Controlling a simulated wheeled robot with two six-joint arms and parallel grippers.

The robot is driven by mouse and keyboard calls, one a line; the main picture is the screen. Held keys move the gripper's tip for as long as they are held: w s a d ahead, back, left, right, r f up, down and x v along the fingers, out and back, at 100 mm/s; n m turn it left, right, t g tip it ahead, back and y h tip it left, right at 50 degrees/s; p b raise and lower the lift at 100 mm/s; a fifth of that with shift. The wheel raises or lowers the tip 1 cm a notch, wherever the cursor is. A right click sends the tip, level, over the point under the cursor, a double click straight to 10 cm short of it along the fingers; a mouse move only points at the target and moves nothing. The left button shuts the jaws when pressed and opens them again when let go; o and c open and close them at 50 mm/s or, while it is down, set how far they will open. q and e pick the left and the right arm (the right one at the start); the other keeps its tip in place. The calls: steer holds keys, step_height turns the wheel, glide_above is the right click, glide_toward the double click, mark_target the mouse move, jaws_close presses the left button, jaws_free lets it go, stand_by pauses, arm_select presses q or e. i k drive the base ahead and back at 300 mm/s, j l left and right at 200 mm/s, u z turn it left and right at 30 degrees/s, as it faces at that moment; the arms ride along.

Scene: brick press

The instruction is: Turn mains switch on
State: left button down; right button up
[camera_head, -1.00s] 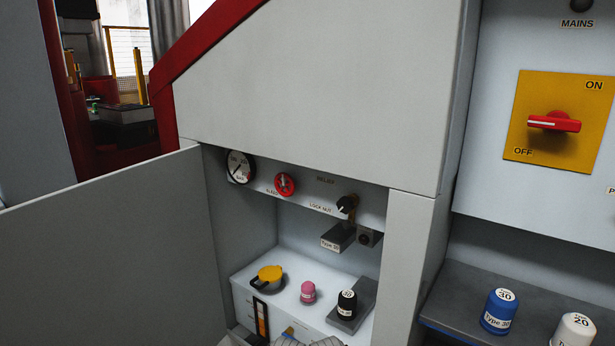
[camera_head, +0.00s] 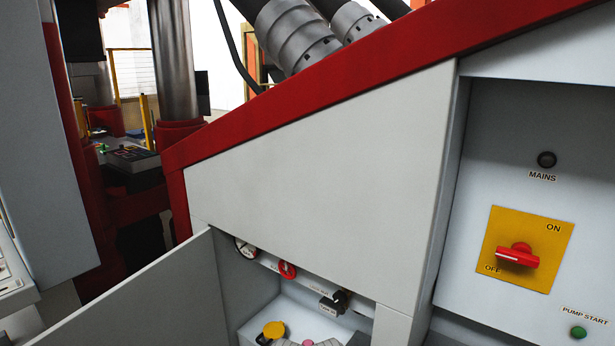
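The mains switch is a red rotary handle (camera_head: 517,256) on a yellow plate (camera_head: 527,248) at the right. The plate reads ON at upper right and OFF at lower left. The handle lies nearly level, its white-marked end pointing left toward OFF. A dark, unlit round lamp (camera_head: 546,159) sits above the MAINS label. Neither of my grippers can be made out in the view.
A green button (camera_head: 578,332) marked PUMP START is below right of the switch. An open grey door (camera_head: 150,305) stands at lower left, before a recess with a gauge (camera_head: 245,248), a red knob (camera_head: 287,270) and a yellow-topped item (camera_head: 273,330). Space before the switch looks clear.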

mark_target(520, 252)
steer(key=z, duration=1.3)
